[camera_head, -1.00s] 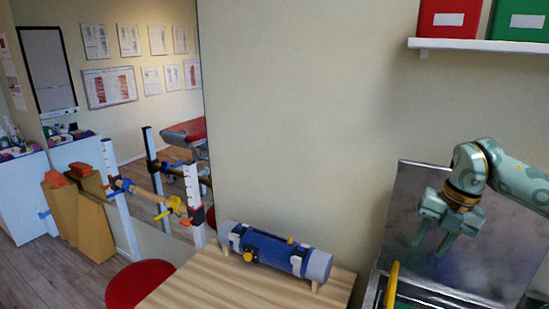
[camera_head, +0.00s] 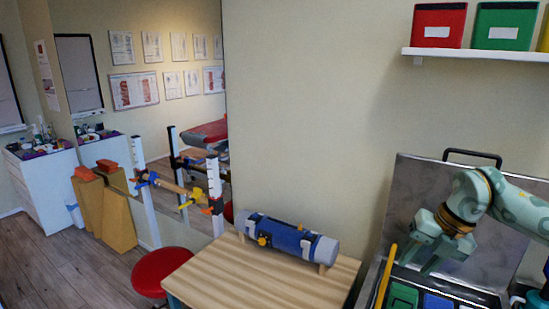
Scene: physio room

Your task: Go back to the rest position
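My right gripper (camera_head: 424,262) shows at the right in the head view, with its arm coming in from the right edge. Its two fingers point down and are apart, with nothing seen between them. It hangs in front of a grey metal panel (camera_head: 497,245) and above an open case with green (camera_head: 402,297) and blue (camera_head: 438,302) pieces in it. My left gripper is not in the picture.
A wooden table (camera_head: 255,278) holds a blue and grey cylinder (camera_head: 285,238) on supports. A red stool (camera_head: 160,270) stands left of it. A shelf (camera_head: 480,53) with red (camera_head: 440,25) and green (camera_head: 503,27) boxes is above. Wooden floor (camera_head: 60,265) is clear at the left.

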